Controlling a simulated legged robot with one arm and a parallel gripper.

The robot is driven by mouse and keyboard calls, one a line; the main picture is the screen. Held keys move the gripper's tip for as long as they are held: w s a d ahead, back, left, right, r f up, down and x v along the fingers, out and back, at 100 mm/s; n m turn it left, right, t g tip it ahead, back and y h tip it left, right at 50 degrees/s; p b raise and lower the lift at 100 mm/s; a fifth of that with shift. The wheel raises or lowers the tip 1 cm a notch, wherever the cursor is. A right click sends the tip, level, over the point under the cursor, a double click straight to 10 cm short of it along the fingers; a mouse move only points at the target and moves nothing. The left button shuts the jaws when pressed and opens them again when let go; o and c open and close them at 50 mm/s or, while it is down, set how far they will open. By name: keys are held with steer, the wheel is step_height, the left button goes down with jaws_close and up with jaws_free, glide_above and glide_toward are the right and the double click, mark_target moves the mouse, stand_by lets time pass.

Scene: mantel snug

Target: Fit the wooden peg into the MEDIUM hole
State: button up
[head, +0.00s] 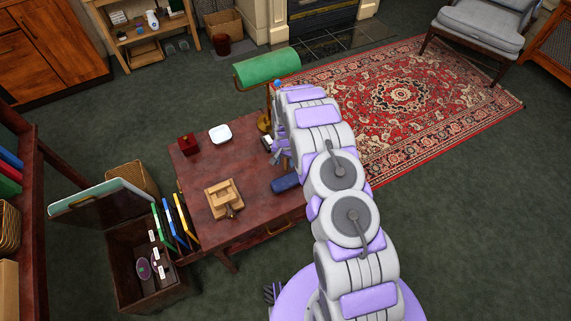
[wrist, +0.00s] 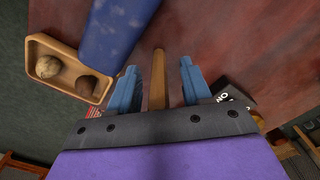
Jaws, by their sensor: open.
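My gripper (wrist: 158,82) is open in the wrist view, with its two blue-grey fingers apart. The wooden peg (wrist: 158,72), a slim tan stick, lies between the fingers with a gap on each side, over the reddish-brown desk. In the head view my gripper (head: 278,155) is above the desk's right side, and I cannot make out the peg there. A light wooden block (head: 213,203) sits on the desk's front left part, with a dark object at its near edge. Which hole is medium is too small to tell.
A dark blue case (head: 285,183) lies on the desk (head: 195,175), close beside the peg in the wrist view (wrist: 112,28). A wooden tray (wrist: 45,43) with round things and a black card (wrist: 232,93) flank the fingers.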

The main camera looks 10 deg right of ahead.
steer(key=shift+c, duration=0.4)
steer(key=shift+f, duration=0.1)
jaws_close()
